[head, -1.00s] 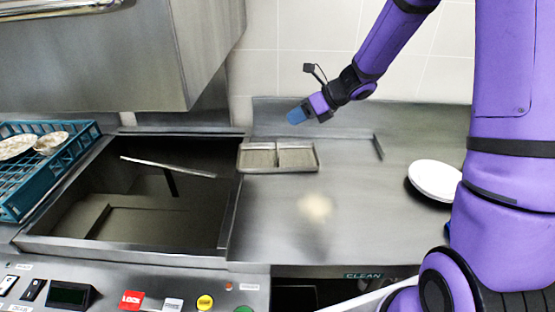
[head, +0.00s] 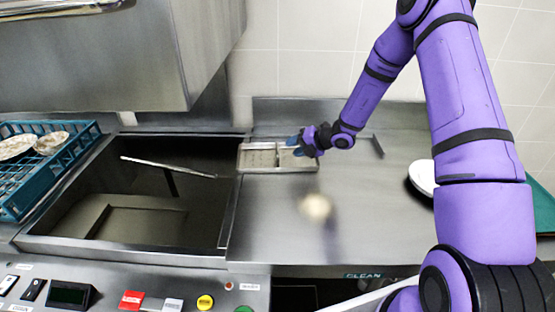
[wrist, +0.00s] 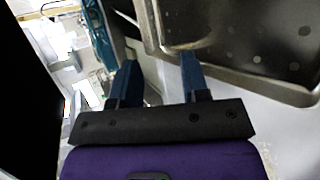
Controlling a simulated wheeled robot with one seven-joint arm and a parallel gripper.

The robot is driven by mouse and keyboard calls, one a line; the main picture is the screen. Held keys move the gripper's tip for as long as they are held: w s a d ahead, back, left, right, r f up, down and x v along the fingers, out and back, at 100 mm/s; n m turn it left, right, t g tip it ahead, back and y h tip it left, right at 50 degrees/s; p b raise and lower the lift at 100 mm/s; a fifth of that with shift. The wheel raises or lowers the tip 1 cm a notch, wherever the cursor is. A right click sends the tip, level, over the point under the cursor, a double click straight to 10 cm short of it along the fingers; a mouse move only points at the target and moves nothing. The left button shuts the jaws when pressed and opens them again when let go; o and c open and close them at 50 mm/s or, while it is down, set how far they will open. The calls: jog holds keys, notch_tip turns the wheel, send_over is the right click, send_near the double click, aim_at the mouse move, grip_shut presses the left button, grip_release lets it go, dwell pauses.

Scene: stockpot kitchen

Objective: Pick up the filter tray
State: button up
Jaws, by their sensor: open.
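The filter tray (head: 258,158) is a shallow metal tray with a raised divider and small holes. It lies on the steel counter just right of the open basin. In the wrist view the tray (wrist: 260,40) fills the upper right, with its rounded rim and perforated floor showing. My gripper (head: 291,141) is at the tray's right part in the head view and hides some of it. In the wrist view my gripper (wrist: 158,75) has its two blue fingers apart with nothing held between them. The fingertips are close to the tray's rim; I cannot tell whether they touch it.
The open basin (head: 100,243) lies left of the tray. A blue rack (head: 60,165) with dishes stands at far left. A white plate (head: 421,178) is on the counter at right. A steel hood (head: 120,60) hangs above the basin.

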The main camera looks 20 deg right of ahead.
aim_at(278, 150)
jog(key=x, duration=0.8)
jog(key=shift+f, duration=0.15)
grip_shut()
